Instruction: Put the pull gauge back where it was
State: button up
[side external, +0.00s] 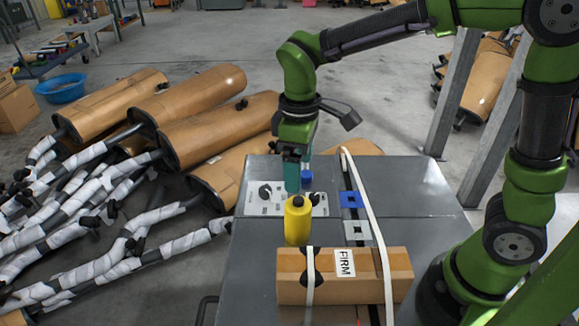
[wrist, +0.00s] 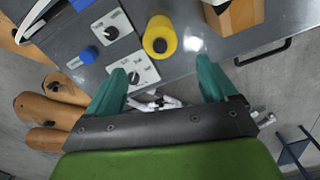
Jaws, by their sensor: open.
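A yellow cylinder with a black top (side external: 298,222) stands upright on the grey bench, behind the cardboard box. It may be the pull gauge, but I cannot tell for sure. In the wrist view the yellow cylinder (wrist: 160,46) lies just beyond my fingertips, between them in the picture and not gripped. My gripper (side external: 299,178) points down above the bench, behind the cylinder and over the white knob panel. In the wrist view my gripper (wrist: 161,66) has its two teal fingers wide apart with nothing between them.
White panels with dark knobs (side external: 264,198) and a blue knob (wrist: 88,54) sit beside the cylinder. A blue square (side external: 353,200) and a grey square (side external: 357,231) lie to the right. A strapped box marked FIRM (side external: 374,270) stands in front. Wrapped mufflers (side external: 215,130) lie left.

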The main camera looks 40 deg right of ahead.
jog(key=s+d+r+m+t+y, duration=0.2)
jog(key=s+d+r+m+t, duration=0.4)
jog(key=s+m, duration=0.4)
jog(key=shift+s+d+r+t, duration=0.35)
jog(key=shift+s+d+t, duration=0.25)
jog(key=shift+d, duration=0.4)
